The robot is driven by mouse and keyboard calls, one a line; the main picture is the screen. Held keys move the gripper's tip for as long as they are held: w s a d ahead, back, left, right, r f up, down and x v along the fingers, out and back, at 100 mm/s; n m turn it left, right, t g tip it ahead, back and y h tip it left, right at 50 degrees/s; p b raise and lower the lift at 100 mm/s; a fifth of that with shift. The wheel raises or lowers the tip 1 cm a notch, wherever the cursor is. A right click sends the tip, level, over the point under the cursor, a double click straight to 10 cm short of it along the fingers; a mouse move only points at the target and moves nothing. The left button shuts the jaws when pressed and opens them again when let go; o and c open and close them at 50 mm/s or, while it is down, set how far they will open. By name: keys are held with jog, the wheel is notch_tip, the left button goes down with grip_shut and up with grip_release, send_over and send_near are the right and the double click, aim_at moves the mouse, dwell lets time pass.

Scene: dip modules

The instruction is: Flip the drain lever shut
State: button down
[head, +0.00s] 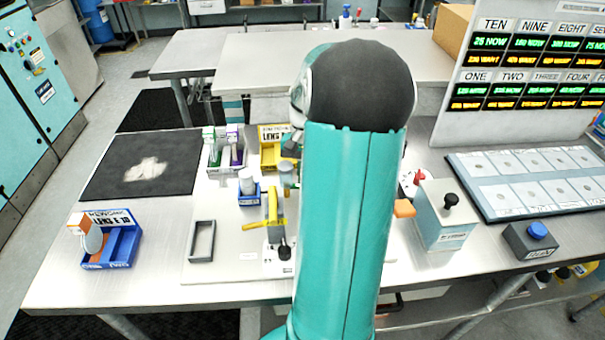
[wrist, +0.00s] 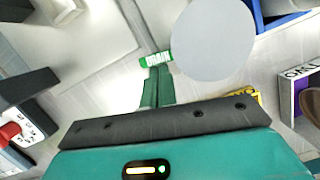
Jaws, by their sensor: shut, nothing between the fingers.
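A green label reading DRAIN (wrist: 155,58) shows in the wrist view, just beyond my fingertips. I cannot make out a separate drain lever beside it or which way it stands. My gripper (wrist: 157,74) is shut and empty, its two green fingers together with their tips close to the label. Whether they touch it I cannot tell. A large pale grey disc (wrist: 212,40) lies right of the label, close to the fingers. In the head view my arm covers the middle of the bench and hides the drain label.
A white box with a red knob (wrist: 10,132) is at left in the wrist view. In the head view, a yellow handle (head: 272,208), a blue tray (head: 122,248) and an empty grey frame (head: 201,241) stand left of my arm. A grey box with a black knob (head: 446,222) stands right.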

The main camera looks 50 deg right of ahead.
jog(key=shift+s+a+m, duration=0.1)
jog(key=shift+s+m, duration=0.15)
jog(key=shift+m, duration=0.25)
jog(key=m, duration=0.1)
jog(key=s+m, duration=0.1)
jog(key=a+m+t, duration=0.1)
jog(key=m, duration=0.1)
jog(key=shift+s, duration=0.3)
jog(key=m, duration=0.1)
jog(key=s+a+m+t, duration=0.1)
jog(key=m, duration=0.1)
jog(key=a+m, duration=0.1)
jog(key=m, duration=0.1)
jog(key=shift+s, duration=0.15)
jog(key=shift+d, duration=0.1)
jog(key=shift+w+d, duration=0.15)
jog(key=shift+w, duration=0.65)
jog(key=shift+d, duration=0.1)
